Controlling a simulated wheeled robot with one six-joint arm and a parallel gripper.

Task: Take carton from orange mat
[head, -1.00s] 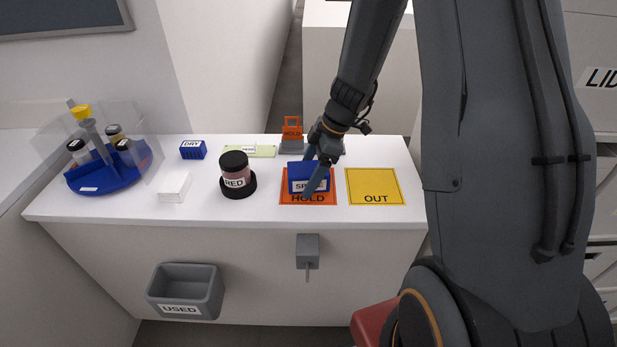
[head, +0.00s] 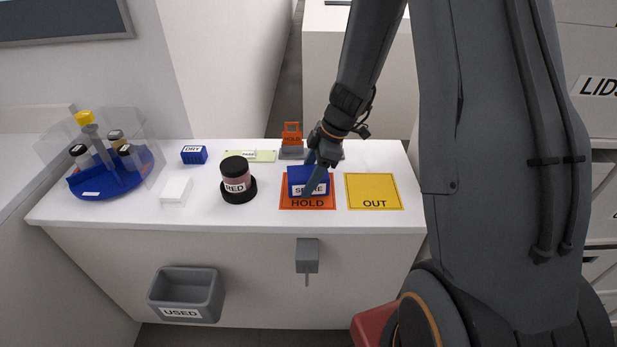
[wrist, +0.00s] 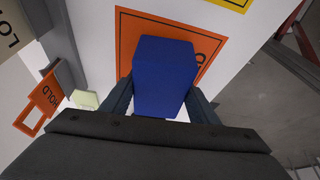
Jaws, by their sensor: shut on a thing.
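The blue carton (head: 308,182), with a white label partly hidden by a finger, is at the orange mat (head: 308,203) marked HOLD. In the wrist view the carton (wrist: 163,78) stands between the two fingers (wrist: 160,100), over the orange mat (wrist: 128,40). I cannot tell whether its base is touching the mat or slightly above it.
A yellow OUT mat (head: 374,191) lies empty to the right. An orange HOLD tag (head: 291,134) stands behind. A white block (head: 175,192), a blue DRY block (head: 194,154) and a blue carousel (head: 112,180) are further left.

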